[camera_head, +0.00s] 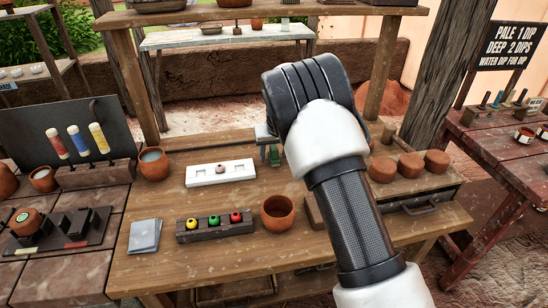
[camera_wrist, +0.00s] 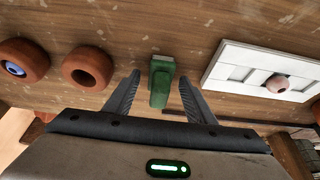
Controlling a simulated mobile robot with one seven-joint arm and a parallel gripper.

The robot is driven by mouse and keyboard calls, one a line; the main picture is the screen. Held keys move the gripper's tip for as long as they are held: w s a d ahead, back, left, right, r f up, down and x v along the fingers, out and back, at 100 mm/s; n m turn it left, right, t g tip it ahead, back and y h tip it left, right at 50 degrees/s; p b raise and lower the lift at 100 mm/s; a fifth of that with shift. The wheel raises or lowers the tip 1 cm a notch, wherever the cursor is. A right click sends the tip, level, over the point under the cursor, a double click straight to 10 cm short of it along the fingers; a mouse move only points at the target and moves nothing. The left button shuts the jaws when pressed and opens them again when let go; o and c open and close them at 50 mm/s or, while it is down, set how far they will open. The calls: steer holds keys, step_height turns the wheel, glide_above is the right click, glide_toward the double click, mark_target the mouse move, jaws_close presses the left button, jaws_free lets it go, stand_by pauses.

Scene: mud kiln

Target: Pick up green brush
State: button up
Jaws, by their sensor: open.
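The green brush (camera_wrist: 160,84) is in the middle of the wrist view, over the wooden tabletop. My gripper (camera_wrist: 160,77) is open, with one dark finger on each side of the brush. A gap shows between the brush and each finger, and nothing is held. In the head view a small part of the green brush (camera_head: 274,156) shows at the left edge of my arm. My arm hides the rest of it and most of my gripper there.
The white panel (camera_head: 203,174) lies left of the brush in the head view. The round clay pot (camera_head: 277,213) and the rack with coloured balls (camera_head: 188,233) are nearer the front. Several clay lumps (camera_head: 410,164) sit on the right. In the wrist view two clay pots (camera_wrist: 88,70) stand left of the brush.

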mark_target(275, 147)
steer(key=shift+c, duration=0.4)
steer(key=c, duration=1.1)
step_height(275, 147, up, 10)
steer(key=shift+f+p, duration=0.1)
steer(key=shift+p, duration=0.75)
steer(key=o, duration=0.3)
steer(key=shift+c, duration=0.7)
steer(key=shift+d, duration=0.1)
